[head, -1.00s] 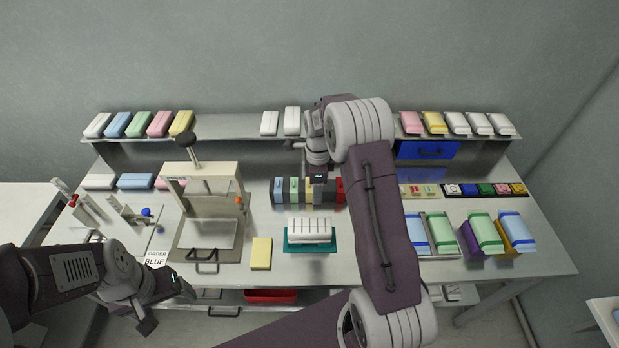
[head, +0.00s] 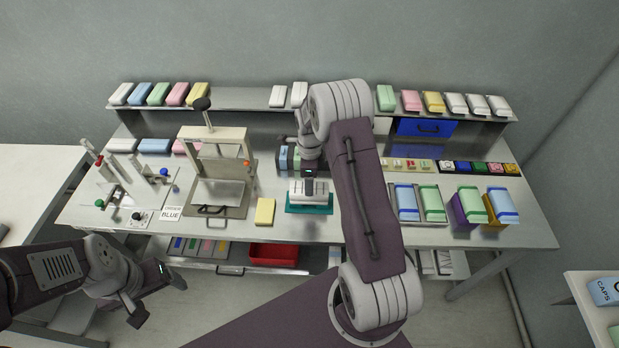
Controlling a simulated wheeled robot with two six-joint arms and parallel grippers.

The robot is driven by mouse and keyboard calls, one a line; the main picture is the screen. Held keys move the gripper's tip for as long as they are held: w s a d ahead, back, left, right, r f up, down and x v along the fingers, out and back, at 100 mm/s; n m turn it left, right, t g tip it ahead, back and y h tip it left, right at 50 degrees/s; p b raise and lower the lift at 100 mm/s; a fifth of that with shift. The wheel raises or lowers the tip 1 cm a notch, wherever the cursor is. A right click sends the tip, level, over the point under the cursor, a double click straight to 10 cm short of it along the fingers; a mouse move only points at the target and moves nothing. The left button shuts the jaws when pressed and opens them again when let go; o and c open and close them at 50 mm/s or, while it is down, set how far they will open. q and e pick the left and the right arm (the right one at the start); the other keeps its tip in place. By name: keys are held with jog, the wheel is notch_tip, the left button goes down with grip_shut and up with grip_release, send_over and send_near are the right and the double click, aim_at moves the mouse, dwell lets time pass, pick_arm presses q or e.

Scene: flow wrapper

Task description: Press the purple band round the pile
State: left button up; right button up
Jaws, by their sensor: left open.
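A white pile (head: 299,195) lies in a teal tray (head: 294,209) at the middle of the bench. My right gripper (head: 309,183) points down over the pile, at or just above its top. Its jaws are too small and dark to read, and I cannot tell whether they hold a band. I cannot make out a purple band round the pile. My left gripper (head: 158,297) is open and empty, low in front of the bench's left part.
A rack of coloured slots (head: 284,158) stands behind the pile, partly hidden by my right arm. A press (head: 216,165) and a yellow block (head: 265,211) are left of the tray. Blue and green packs (head: 431,202) lie to the right. A red bin (head: 273,255) sits below the bench top.

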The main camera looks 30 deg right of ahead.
notch_tip(320, 180, down, 5)
jog(key=b, duration=0.3)
jog(key=shift+r, duration=0.1)
jog(key=shift+f, duration=0.4)
jog(key=shift+f+b, duration=0.2)
jog(key=shift+b, duration=0.15)
jog(key=shift+f, duration=0.1)
dwell(0.8)
jog(key=o, duration=1.1)
jog(key=shift+c, duration=0.2)
jog(key=o, duration=0.3)
